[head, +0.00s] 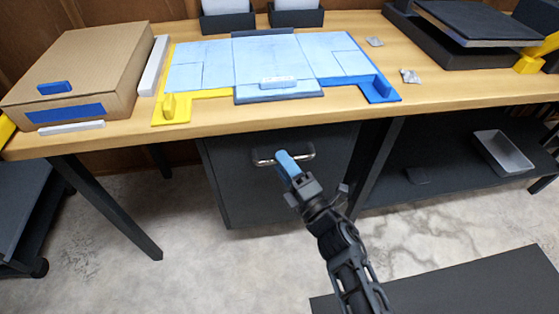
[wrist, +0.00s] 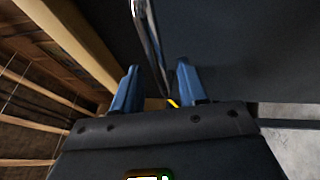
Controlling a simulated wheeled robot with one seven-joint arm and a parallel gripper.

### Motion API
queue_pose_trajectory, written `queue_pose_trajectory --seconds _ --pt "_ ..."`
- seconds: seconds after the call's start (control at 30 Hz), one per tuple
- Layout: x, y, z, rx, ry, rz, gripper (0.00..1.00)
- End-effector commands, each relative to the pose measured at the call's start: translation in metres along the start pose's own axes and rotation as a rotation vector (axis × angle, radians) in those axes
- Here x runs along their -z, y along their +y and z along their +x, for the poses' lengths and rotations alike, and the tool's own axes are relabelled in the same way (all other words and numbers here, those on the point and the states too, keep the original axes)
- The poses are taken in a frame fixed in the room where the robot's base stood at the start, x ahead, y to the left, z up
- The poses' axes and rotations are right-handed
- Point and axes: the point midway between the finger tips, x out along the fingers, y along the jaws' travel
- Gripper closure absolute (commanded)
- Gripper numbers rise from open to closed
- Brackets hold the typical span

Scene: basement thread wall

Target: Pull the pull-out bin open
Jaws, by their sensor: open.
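The pull-out bin (head: 235,190) is a dark front under the wooden table, and it appears closed. Its silver bar handle (head: 265,161) runs across the upper part of the front. My gripper (head: 284,156) has blue fingers and is at the handle, covering its middle in the head view. In the wrist view my gripper (wrist: 155,85) is open, with one finger on each side of the handle (wrist: 148,40). The handle passes into the gap between the fingers. I cannot tell whether either finger touches it. The bin front (wrist: 240,50) fills the upper right there.
The wooden tabletop (head: 300,111) overhangs the bin. It carries a cardboard box (head: 90,65) and a blue panel layout (head: 265,62). A dark table leg (head: 105,210) stands left of the bin. A shelf with a metal tray (head: 502,152) is right.

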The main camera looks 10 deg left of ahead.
Motion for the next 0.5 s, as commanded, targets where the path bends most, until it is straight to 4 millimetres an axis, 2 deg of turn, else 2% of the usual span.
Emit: queue_pose_trajectory --seconds 0.2,0.5 --pt "0.0 -0.001 0.019 0.001 0.0 0.0 0.58" --pt "0.0 0.0 0.021 0.001 -0.001 0.0 0.58"
